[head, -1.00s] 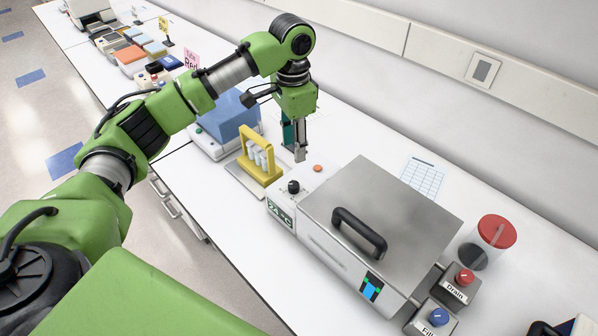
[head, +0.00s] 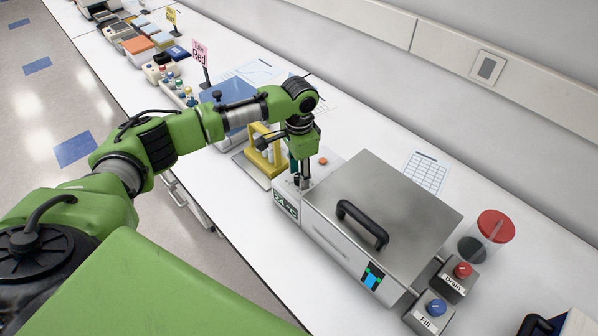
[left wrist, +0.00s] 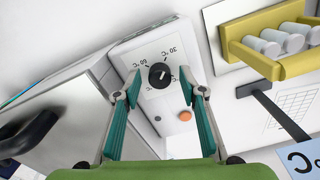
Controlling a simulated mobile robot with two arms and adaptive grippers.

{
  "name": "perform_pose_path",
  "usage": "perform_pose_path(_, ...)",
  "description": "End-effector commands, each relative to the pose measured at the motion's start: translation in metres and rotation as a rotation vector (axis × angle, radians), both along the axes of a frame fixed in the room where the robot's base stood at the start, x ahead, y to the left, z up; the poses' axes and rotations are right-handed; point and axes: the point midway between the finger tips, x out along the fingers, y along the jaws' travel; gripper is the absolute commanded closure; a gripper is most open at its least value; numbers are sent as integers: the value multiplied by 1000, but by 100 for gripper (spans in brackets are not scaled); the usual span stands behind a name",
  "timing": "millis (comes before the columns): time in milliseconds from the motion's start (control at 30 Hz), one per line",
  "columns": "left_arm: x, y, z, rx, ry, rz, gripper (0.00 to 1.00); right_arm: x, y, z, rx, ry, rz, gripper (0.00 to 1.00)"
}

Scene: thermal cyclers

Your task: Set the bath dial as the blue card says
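The bath (head: 385,210) is a steel-lidded box with a black handle, and its front display reads what looks like 24 °C. Its black dial (left wrist: 159,75) shows in the left wrist view on a white panel marked 30 °C and 60 °C, with a pale pointer line. My left gripper (left wrist: 160,88) is open, one finger on each side of the dial, with gaps visible. In the head view my left gripper (head: 300,182) hides the dial. My right gripper is not in view.
An orange button (left wrist: 185,115) is close to the dial. A yellow rack (head: 262,160) with white tubes stands beside the bath. Drain (head: 460,275) and Fill (head: 430,312) button boxes and a red-lidded jar (head: 488,235) are on the right.

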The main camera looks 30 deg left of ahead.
Motion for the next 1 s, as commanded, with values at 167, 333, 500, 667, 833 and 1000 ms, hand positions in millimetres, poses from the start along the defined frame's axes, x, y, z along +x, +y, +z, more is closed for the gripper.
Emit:
perform_pose_path(167, 0, 0, 0, 0, 0, 0, 80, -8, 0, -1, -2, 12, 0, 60)
perform_pose_path(333, 0, 0, 0, 0, 0, 0, 100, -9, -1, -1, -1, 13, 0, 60)
perform_pose_path(500, 0, 0, 1, 0, 0, -9, 100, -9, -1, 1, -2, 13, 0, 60)
perform_pose_path(667, 0, 0, 2, 0, 1, -50, 100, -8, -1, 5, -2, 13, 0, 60)
perform_pose_path(833, 0, 0, 3, 0, 3, -145, 100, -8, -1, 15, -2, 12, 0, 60)
perform_pose_path(1000, 0, 0, 3, -1, 3, -288, 100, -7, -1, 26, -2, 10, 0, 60)
